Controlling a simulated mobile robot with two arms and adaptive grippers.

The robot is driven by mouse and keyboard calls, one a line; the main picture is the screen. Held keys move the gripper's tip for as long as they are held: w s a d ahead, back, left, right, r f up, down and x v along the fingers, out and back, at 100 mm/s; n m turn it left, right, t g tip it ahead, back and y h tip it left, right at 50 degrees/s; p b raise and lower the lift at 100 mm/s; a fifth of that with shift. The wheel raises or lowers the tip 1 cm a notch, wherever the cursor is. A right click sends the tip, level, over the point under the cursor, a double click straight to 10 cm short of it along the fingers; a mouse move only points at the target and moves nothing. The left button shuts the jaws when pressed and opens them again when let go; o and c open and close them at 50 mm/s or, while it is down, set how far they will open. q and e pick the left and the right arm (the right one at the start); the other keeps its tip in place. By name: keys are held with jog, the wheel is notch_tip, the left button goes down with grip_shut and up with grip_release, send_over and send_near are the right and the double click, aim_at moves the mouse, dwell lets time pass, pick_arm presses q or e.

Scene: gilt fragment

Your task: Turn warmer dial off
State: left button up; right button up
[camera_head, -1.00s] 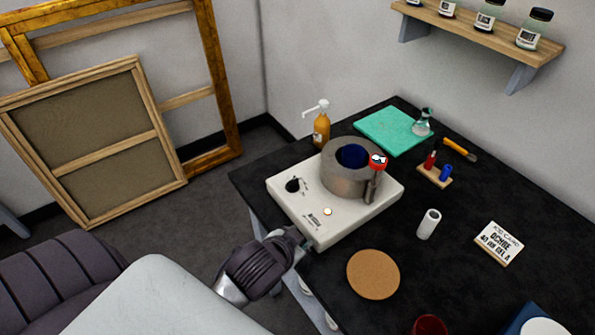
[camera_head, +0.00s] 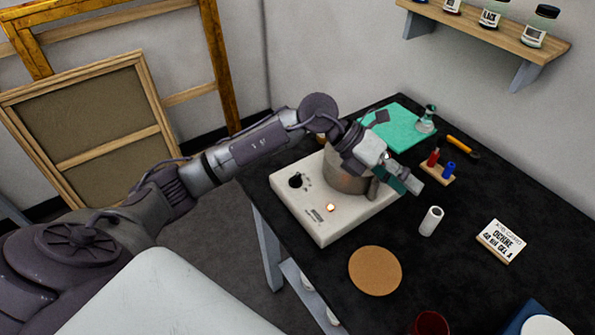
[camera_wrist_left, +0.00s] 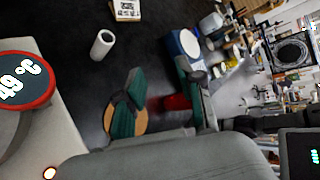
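The white warmer (camera_head: 322,228) stands on the black table with its black dial (camera_head: 296,181) at the left of its top. A small light (camera_head: 330,208) on it glows orange, and shows in the left wrist view (camera_wrist_left: 49,173). The dial's setting is too small to tell. A metal pot (camera_head: 345,178) sits on the warmer, partly hidden by my left arm. My left gripper (camera_head: 400,155) is above and right of the pot, away from the dial. Its green-padded fingers are spread and empty in the left wrist view (camera_wrist_left: 158,95). My right gripper is not in view.
A round gauge (camera_wrist_left: 25,82) reading 49 °C is close at the left in the wrist view. A white cylinder (camera_head: 431,221), a cork disc (camera_head: 375,271) and a label card (camera_head: 501,241) lie right of the warmer. A teal mat (camera_head: 400,125) is behind.

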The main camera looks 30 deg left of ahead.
pick_arm(q)
jog(key=w+a+f+y, duration=0.1)
jog(key=a+y, duration=0.2)
jog(key=a, duration=0.3)
jog(key=w+a+f+y, duration=0.2)
jog(key=a+y, duration=0.2)
jog(key=a, duration=0.3)
jog(key=n+g+y, duration=0.2)
jog(key=y, duration=0.3)
send_near(297, 174)
notch_tip(297, 174, down, 9)
jog(key=p, duration=0.3)
jog(key=shift+s, duration=0.2)
grip_shut()
